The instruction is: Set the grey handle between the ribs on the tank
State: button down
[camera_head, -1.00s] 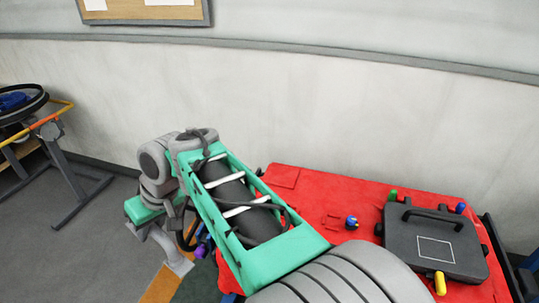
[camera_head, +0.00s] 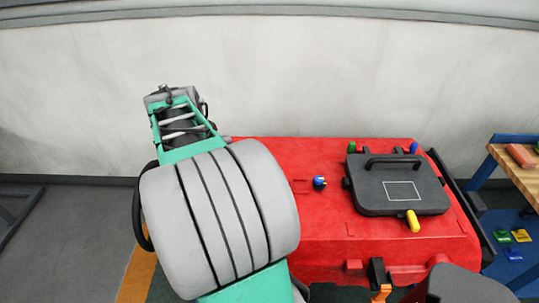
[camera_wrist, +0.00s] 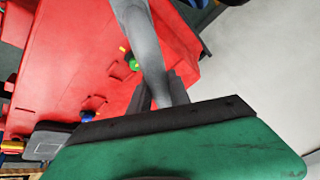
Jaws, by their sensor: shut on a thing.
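The red tank (camera_head: 345,240) stands against the wall in the head view. It also fills the upper left of the wrist view (camera_wrist: 60,60). In the wrist view my gripper (camera_wrist: 160,92) is shut on the long grey handle (camera_wrist: 140,35), which runs from between the fingers to the top edge. The handle is over the tank; whether it touches the tank cannot be told. Small raised red shapes (camera_wrist: 94,103), possibly the ribs, show on the tank top. In the head view my own arm hides my gripper and the handle.
A black lid (camera_head: 398,187) with a bar handle and white square sits on the tank's right. A blue knob (camera_head: 319,182) stands left of it, and a yellow knob (camera_head: 412,220) at its front. A wooden-topped bench (camera_head: 515,165) stands at the right. A green knob (camera_wrist: 133,65) is close beside the handle.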

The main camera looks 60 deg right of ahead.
jog(key=s+d+f+m+g+b, duration=0.1)
jog(key=s+d+m+g, duration=0.2)
jog(key=s+d+m, duration=0.4)
jog(key=s+d+f+m+g, duration=0.15)
jog(key=s+d+m, duration=0.3)
jog(key=s, duration=0.45)
jog(key=shift+g+y, duration=0.25)
jog(key=shift+y, duration=0.15)
jog(key=shift+w+a+f+b, duration=0.1)
jog(key=shift+f+b, duration=0.85)
jog(key=shift+f, duration=0.25)
jog(key=shift+w+a+f+b, duration=0.1)
jog(key=shift+f+b, duration=0.85)
jog(key=shift+f, duration=0.25)
jog(key=shift+f+b, duration=0.65)
jog(key=shift+b, duration=0.05)
jog(key=shift+f+b, duration=0.7)
